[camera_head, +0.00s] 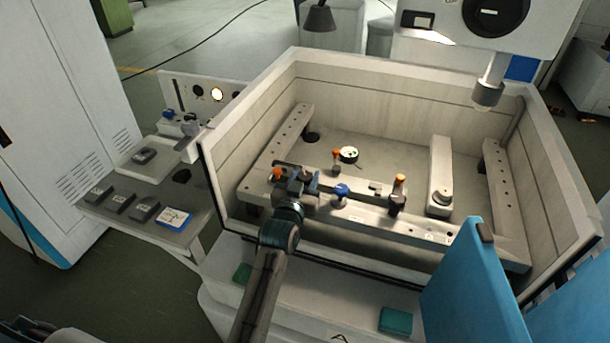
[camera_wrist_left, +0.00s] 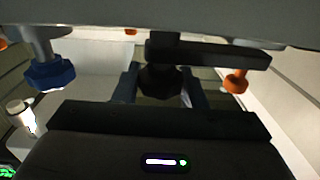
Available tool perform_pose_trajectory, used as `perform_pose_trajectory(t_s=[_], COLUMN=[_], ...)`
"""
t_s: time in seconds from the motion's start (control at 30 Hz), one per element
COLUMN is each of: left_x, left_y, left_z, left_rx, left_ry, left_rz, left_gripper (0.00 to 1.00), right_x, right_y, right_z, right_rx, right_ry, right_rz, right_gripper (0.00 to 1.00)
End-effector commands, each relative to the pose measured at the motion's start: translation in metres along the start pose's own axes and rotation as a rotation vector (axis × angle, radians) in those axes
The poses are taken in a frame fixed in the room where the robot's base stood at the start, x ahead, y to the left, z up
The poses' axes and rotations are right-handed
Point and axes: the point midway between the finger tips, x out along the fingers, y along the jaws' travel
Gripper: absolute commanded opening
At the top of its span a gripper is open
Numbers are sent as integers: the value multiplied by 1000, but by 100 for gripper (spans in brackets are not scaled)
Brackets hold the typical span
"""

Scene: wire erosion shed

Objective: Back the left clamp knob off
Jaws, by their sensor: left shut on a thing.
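The left clamp is a dark bar (camera_wrist_left: 210,52) with a black knob (camera_wrist_left: 160,80) near its middle and an orange knob (camera_wrist_left: 236,82) at one end. In the head view its orange knob (camera_head: 277,174) shows just left of my left gripper (camera_head: 298,176). My left gripper is shut on the black knob, with one finger on each side of it in the wrist view (camera_wrist_left: 160,88). In the head view the gripper hides most of the clamp and its black knob. My right gripper is not in view.
A blue knob (camera_head: 341,190) sits close right of the gripper on the front rail. Another clamp with an orange top (camera_head: 399,182) stands farther right. Tank walls (camera_head: 215,185) surround the rails. A blue door (camera_head: 465,290) stands at the front right.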

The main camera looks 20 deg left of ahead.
Motion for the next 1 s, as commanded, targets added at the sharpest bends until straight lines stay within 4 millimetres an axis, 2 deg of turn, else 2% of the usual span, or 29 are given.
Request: perform_pose_trajectory(t_s=[0.07, 0.1, 0.2, 0.57, 0.67, 1.0], left_x=[0, 0, 0, -6, -19, -85], left_y=[0, 0, 0, 0, 0, 0], left_z=[-1, -1, -1, 1, 3, 3], left_rx=[1, 1, 1, 0, -1, -1], left_ry=[3, 3, 2, 0, -1, 0], left_rz=[0, 0, 0, 0, 0, -1], left_gripper=[15, 42, 59, 59, 59, 59], right_x=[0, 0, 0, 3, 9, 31], right_y=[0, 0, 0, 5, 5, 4], right_z=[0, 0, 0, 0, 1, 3], right_rx=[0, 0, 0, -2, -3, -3], right_ry=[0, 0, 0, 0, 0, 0], right_rz=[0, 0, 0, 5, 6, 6], right_gripper=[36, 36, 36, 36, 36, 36])
